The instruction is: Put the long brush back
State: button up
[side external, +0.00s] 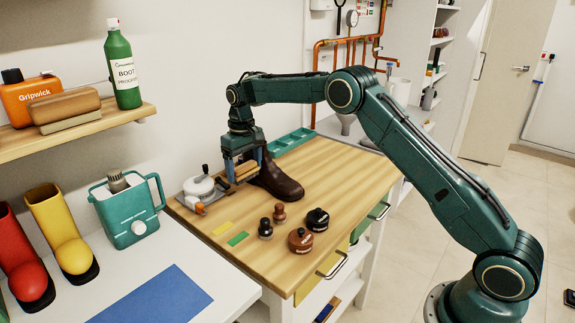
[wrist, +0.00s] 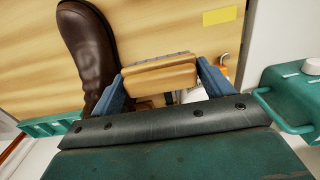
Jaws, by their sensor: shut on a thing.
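The long brush (wrist: 158,77) is a pale wooden block with a thin grey strip along one edge. My gripper (side external: 244,168) is shut on it, with one blue finger at each end of the block. In the side view the brush (side external: 246,171) hangs just above the bench, beside the dark brown boot (side external: 279,180). The boot also shows at the left of the wrist view (wrist: 88,45). The brush's underside is mostly hidden. A teal compartment tray (side external: 289,142) lies at the back of the bench, and part of it shows in the wrist view (wrist: 48,125).
A white pot device (side external: 198,188) stands left of my gripper. Round tins and small knobbed daubers (side external: 280,213) sit at the bench front, near yellow and green patches (side external: 238,239). A teal canister (side external: 130,215) stands on the left table. The bench's right side (side external: 345,180) is clear.

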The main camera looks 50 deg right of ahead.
jog(key=shift+w+a+f, duration=0.2)
jog(key=shift+w+a, duration=0.05)
jog(key=shift+a, duration=0.3)
jog(key=shift+w+a+f, duration=0.2)
jog(key=shift+w+a, duration=0.05)
jog(key=shift+a, duration=0.3)
jog(key=shift+f, duration=4)
jog(key=shift+f, duration=0.1)
jog(key=o, duration=0.9)
notch_tip(320, 180, up, 11)
jog(key=shift+d+r, duration=0.1)
jog(key=shift+r, duration=0.55)
